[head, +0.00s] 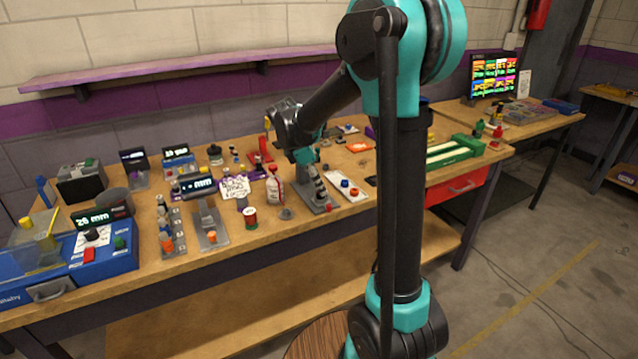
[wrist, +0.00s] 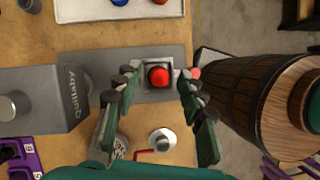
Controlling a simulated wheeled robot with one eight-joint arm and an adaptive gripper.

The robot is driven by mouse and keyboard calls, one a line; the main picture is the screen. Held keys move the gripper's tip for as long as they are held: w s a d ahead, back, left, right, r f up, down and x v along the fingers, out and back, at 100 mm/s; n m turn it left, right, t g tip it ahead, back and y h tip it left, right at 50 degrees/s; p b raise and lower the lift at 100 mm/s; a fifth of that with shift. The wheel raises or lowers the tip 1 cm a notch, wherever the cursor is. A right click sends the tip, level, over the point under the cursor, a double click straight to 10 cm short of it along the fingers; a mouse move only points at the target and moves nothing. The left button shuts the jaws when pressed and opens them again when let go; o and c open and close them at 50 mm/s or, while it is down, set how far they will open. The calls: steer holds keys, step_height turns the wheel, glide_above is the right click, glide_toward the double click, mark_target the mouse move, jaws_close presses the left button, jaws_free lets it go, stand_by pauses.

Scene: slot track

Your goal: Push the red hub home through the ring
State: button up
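The red hub (wrist: 159,76) shows in the wrist view as a round red knob inside a square grey ring (wrist: 148,95) on a grey track plate (wrist: 84,57). My gripper (wrist: 158,80) is open, with one finger on each side of the ring and hub. I cannot tell whether the fingers touch the ring. In the head view my gripper (head: 316,184) points down over the grey track (head: 311,204) near the table's front edge. It hides the hub there.
A small red piece (wrist: 195,73) sits at the track's edge end. A white tray (head: 345,187) with blue and red knobs lies beside the track. A grey disc (head: 286,213) and a white bottle (head: 273,187) stand left.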

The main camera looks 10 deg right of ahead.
steer(key=v, duration=1.2)
steer(key=s+d+f+m+t+y, duration=0.2)
steer(key=s+d+f+m, duration=0.2)
steer(key=s+f+m, duration=0.5)
steer(key=s+d+f+m+t+y, duration=0.2)
steer(key=s+d+f+m, duration=0.3)
steer(key=s+f+m, duration=0.4)
steer(key=s+f, duration=0.2)
steer(key=s, duration=0.1)
steer(key=shift+s+m+y, duration=0.3)
steer(key=shift+s, duration=0.1)
